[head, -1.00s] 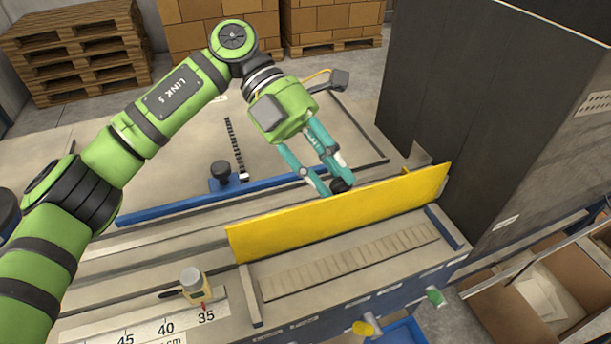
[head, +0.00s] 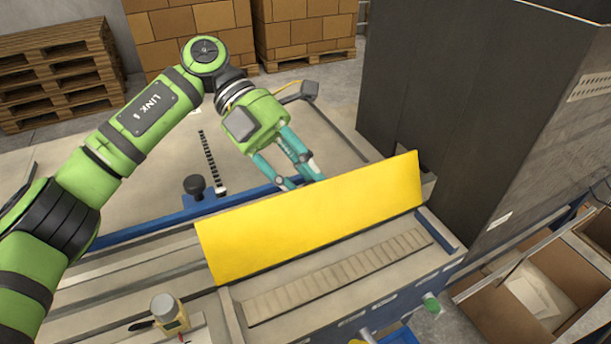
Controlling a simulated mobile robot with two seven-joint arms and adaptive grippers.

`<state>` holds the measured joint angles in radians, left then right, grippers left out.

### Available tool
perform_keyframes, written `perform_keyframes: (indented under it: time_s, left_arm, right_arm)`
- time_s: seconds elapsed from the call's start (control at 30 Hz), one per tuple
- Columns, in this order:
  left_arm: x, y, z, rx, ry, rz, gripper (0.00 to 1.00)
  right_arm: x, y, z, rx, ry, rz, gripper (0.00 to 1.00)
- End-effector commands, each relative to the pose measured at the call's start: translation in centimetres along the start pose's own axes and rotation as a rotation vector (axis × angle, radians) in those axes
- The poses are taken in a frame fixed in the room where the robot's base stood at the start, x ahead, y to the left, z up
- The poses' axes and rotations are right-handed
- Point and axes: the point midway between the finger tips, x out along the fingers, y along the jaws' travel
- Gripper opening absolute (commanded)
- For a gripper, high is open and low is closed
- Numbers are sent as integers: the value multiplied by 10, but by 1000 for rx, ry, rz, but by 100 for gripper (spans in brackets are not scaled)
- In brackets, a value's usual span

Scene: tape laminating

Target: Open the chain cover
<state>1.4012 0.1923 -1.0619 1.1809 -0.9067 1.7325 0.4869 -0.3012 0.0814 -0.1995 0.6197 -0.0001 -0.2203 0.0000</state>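The chain cover is a yellow panel (head: 312,220), standing raised and tilted along the far side of a slatted chain channel (head: 335,275). The channel lies uncovered in front of it. My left gripper (head: 302,182), with teal fingers, points down behind the cover's upper edge. Its fingertips are hidden by the cover, so I cannot tell whether they touch it or how far they are closed. My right gripper is not in view.
A tall dark cabinet (head: 450,110) stands close to the right end of the cover. A blue rail (head: 150,230) crosses the bench. An open cardboard box (head: 520,300) is at the lower right.

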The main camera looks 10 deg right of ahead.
Motion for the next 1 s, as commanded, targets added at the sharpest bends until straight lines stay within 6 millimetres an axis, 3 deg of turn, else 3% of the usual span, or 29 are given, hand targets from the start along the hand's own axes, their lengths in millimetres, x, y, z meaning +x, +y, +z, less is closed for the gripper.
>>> perform_keyframes:
  time_s: [0.03,0.17,0.2,0.27,0.77,1.0]
  left_arm:
    - [7,9,-2,-8,20,21,0]
    - [8,9,-2,-7,21,21,0]
    - [8,9,-2,-7,21,21,33]
    - [8,8,-2,-7,22,20,52]
    - [1,4,-1,-5,12,13,52]
    - [-32,3,1,-6,10,14,52]
  right_arm:
    - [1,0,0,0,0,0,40]
    - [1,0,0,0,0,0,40]
    - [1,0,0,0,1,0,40]
    - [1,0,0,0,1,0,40]
    - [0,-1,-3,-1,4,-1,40]
    - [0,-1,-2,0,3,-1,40]
